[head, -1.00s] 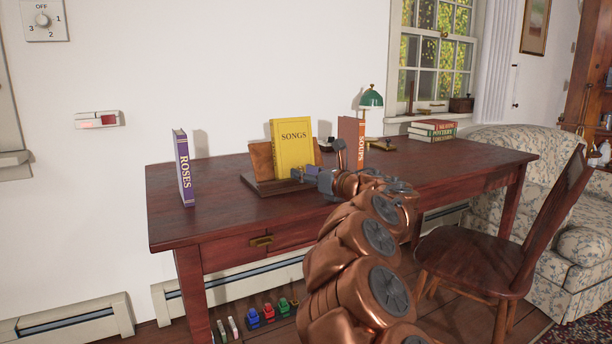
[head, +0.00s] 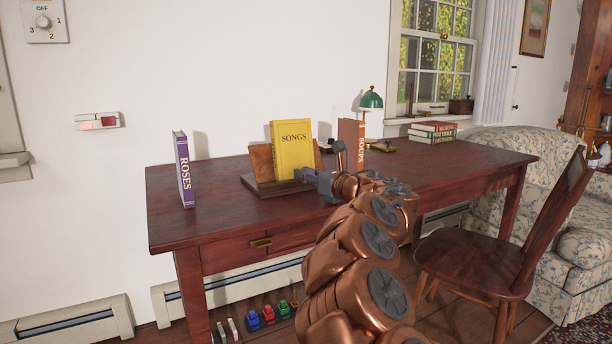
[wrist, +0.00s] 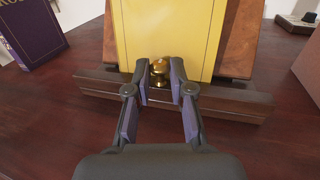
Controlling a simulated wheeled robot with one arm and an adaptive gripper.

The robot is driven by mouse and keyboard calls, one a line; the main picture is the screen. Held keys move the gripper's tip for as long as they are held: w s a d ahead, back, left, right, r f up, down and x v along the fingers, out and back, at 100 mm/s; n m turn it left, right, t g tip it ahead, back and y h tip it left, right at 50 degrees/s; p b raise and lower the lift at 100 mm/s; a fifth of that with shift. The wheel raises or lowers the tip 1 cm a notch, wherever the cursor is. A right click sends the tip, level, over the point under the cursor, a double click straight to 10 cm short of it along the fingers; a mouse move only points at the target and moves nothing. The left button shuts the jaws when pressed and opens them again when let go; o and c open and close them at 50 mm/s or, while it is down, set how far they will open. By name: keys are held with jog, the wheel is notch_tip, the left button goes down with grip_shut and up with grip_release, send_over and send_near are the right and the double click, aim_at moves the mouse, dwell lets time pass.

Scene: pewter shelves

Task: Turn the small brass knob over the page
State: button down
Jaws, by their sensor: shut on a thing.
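The small brass knob (wrist: 159,72) sits low in front of the yellow SONGS book in the wrist view, between my fingertips. My gripper (wrist: 160,82) is shut on it, one finger on each side. In the head view my gripper (head: 311,176) is at the front right of the book stand, and the knob cannot be made out there. The yellow SONGS book (head: 293,150) stands upright on the wooden book stand (head: 262,163), leaning against its back. The stand's front ledge (wrist: 232,101) runs behind my fingers. No open page shows.
The purple ROSES book (head: 184,170) stands to the left on the desk (head: 215,220). The SOUPS book (head: 360,142), a green lamp (head: 371,99) and stacked books (head: 432,131) are to the right. A wooden chair (head: 480,255) is at the desk's front right.

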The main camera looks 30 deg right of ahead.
jog(key=shift+f+h, duration=0.1)
jog(key=shift+h, duration=0.2)
jog(key=shift+a+m+h+b, duration=0.3)
jog(key=shift+m+h+b, duration=0.6)
jog(key=shift+h+b, duration=0.15)
jog(key=m+h, duration=0.2)
jog(key=h, duration=0.1)
jog(key=shift+a+b, duration=0.25)
jog(key=shift+b, duration=0.15)
jog(key=m+h, duration=0.1)
jog(key=h, duration=0.2)
jog(key=shift+m+g, duration=0.4)
jog(key=shift+a+m+g+h+p, duration=0.15)
jog(key=shift+m+g+h+p, duration=0.15)
jog(key=shift+m+h, duration=0.5)
jog(key=shift+h, duration=0.55)
jog(key=c, duration=1)
grip_release()
jog(key=shift+w, duration=0.1)
